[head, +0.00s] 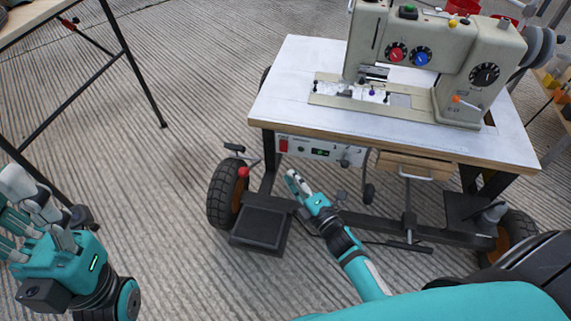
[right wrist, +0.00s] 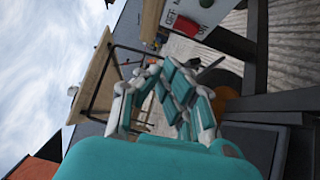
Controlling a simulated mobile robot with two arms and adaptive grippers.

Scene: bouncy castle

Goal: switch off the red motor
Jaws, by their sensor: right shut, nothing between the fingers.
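A red rocker switch (head: 283,146) sits at the left end of a white control panel (head: 328,153) under the front edge of the sewing table. In the right wrist view the red switch (right wrist: 187,26) shows at the top, on a white plate with OFF and ON lettering. My right gripper (head: 293,178) is shut and empty, just below the panel and a little right of the switch, apart from it in the picture. Its fingers (right wrist: 165,88) also show in the right wrist view. My left gripper (head: 22,205) is far left; I cannot tell its opening.
The table (head: 290,75) carries a beige sewing machine (head: 440,50) with red and blue dials. Below are a black pedal plate (head: 262,226), a wheel (head: 227,193) and a frame bar. Another table (head: 30,15) stands at upper left. Floor between the tables is clear.

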